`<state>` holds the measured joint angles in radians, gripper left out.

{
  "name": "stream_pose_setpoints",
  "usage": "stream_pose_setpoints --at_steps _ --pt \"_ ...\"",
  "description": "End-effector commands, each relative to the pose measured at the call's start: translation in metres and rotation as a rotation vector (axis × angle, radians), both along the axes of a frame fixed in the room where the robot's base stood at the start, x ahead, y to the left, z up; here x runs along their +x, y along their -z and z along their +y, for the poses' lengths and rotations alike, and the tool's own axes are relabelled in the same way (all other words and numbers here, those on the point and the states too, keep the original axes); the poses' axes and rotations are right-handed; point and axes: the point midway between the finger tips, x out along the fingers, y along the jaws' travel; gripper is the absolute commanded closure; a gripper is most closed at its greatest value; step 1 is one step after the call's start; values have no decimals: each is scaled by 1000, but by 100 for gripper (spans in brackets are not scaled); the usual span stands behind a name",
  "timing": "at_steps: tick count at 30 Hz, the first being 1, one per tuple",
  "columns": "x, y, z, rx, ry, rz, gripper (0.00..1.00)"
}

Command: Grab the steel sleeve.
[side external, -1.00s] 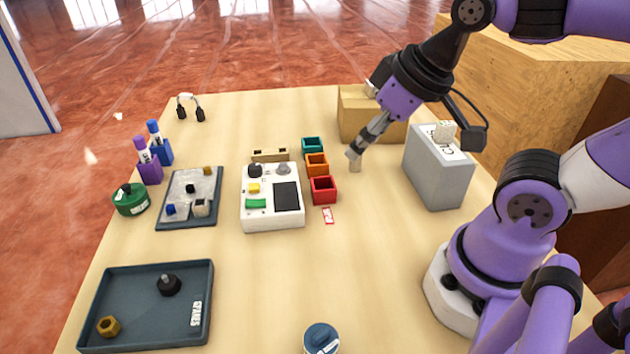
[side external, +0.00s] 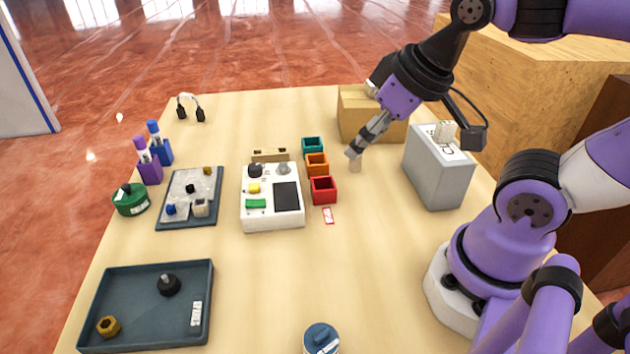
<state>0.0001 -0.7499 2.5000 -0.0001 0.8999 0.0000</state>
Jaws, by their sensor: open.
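My gripper (side external: 355,152) points down and to the left over the table, right of the coloured bins. A small pale cylinder (side external: 355,166) stands upright on the table directly under my fingertips. It may be the steel sleeve, but its small size and pale colour leave that unsure. My gripper is open, with the fingertips at the cylinder's top. I cannot tell whether they are around it or just above it. A grey metallic round piece (side external: 283,168) sits at the back of the white device (side external: 273,222).
Teal (side external: 312,145), orange (side external: 317,163) and red (side external: 323,189) bins stand left of my gripper. A cardboard box (side external: 352,113) stands behind it and a grey box (side external: 437,170) to its right. A dark tray (side external: 150,325) lies front left. The front middle table is mostly clear.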

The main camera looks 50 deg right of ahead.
Motion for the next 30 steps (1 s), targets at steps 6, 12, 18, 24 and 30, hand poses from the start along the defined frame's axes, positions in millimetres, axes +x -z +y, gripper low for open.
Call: stream_pose_setpoints --at_steps 6,12,18,24,30 --pt "0 0 0 0 0 0 32" --pt "4 1 -4 -1 17 10 32" --pt "40 13 -49 0 165 86 32" --pt "69 46 -116 22 326 160 32" --pt "77 70 -151 38 398 189 32"
